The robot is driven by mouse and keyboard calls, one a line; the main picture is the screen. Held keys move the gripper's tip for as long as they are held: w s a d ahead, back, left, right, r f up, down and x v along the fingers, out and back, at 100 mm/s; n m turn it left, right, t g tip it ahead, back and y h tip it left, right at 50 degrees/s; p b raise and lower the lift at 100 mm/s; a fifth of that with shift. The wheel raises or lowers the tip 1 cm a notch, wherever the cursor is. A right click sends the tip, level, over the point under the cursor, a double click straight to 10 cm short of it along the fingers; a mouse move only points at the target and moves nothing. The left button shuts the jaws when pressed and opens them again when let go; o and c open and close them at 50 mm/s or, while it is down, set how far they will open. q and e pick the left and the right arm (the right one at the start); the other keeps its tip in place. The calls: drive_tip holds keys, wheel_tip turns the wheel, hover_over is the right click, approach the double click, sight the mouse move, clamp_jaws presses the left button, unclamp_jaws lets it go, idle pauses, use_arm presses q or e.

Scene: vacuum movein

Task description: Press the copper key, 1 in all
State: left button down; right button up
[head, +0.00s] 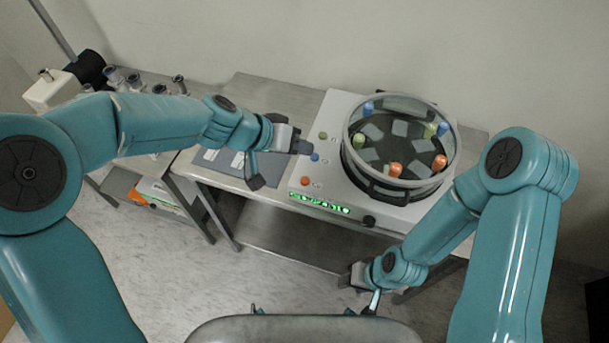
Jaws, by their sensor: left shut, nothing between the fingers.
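The copper key (305,181) is a small round orange button on the white machine panel (345,188), nearest the front in a column of three keys. Above it in the picture are a blue key (315,157) and a green key (323,134). My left gripper (304,147) is shut and empty, its tip beside the blue and green keys, up from the copper key in the picture. I cannot tell whether it touches the panel. My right gripper (352,278) is low in front of the table; its fingers are too unclear to read.
A round clear-walled drum (400,150) with several coloured pegs stands on the machine's right. A green lit display (319,204) and a dark knob (369,220) are at the panel's front. A grey mat (212,157) lies left; bottles crowd the far left.

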use_arm(q)
drive_tip(key=b, duration=0.6)
hover_over(301, 180)
wheel_tip(301, 180, down, 8)
drive_tip(key=shift+s+r, duration=0.1)
drive_tip(key=shift+f+b, duration=0.5)
drive_tip(key=shift+f, duration=0.05)
idle(1.4)
drive_tip(key=shift+f+b, duration=0.4)
drive_tip(key=shift+b, duration=0.3)
